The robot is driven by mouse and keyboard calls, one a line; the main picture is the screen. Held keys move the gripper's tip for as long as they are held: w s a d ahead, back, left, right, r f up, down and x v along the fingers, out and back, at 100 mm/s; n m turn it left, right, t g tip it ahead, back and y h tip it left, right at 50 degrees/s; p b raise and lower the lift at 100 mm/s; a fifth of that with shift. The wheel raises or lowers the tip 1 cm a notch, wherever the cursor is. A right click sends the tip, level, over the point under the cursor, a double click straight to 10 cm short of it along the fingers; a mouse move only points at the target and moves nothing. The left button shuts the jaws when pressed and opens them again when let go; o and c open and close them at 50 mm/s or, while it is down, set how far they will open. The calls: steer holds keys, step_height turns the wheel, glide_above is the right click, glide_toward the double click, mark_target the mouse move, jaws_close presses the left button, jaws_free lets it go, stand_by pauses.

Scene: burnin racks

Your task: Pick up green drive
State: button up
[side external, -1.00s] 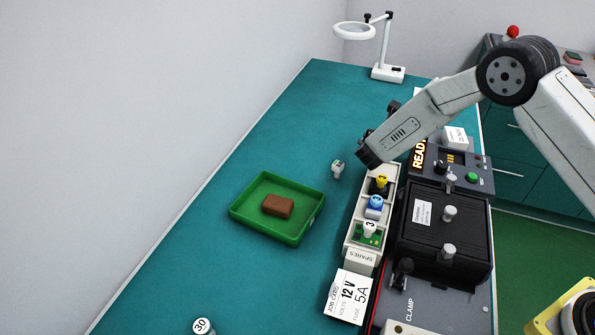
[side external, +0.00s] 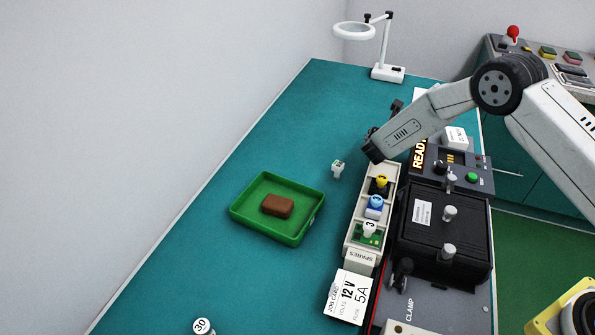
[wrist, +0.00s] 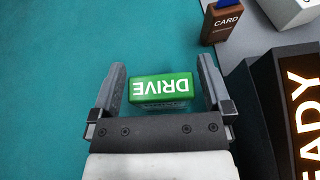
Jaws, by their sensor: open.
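The green drive (wrist: 160,88) is a small block with white DRIVE lettering, upside down in the wrist view. It lies between the two fingers of my gripper (wrist: 161,66), with a visible gap to the right finger and a narrower one to the left. My gripper is open and has nothing clamped. In the side view my gripper (side external: 372,150) points down at the teal bench, just beyond the far end of the spares rack. I cannot make out the drive in that view; the gripper seems to hide it.
The spares rack (side external: 353,258) holds yellow, blue and green parts. A black clamp fixture (side external: 425,245) stands right of it. A brown card holder (wrist: 222,27) is near the gripper.

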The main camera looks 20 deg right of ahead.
steer(key=c, duration=1.1)
steer(key=shift+r, duration=0.15)
steer(key=shift+r, duration=0.8)
steer(key=shift+s+a+r, duration=0.2)
steer(key=shift+s+r, duration=1.65)
steer(key=shift+s, duration=0.45)
steer(key=shift+s+a+r, duration=0.25)
steer(key=shift+s+r, duration=1.6)
steer(key=shift+s, duration=0.5)
steer(key=shift+s+a+r, duration=0.2)
steer(key=shift+s+r, duration=1.65)
steer(key=shift+s, duration=0.45)
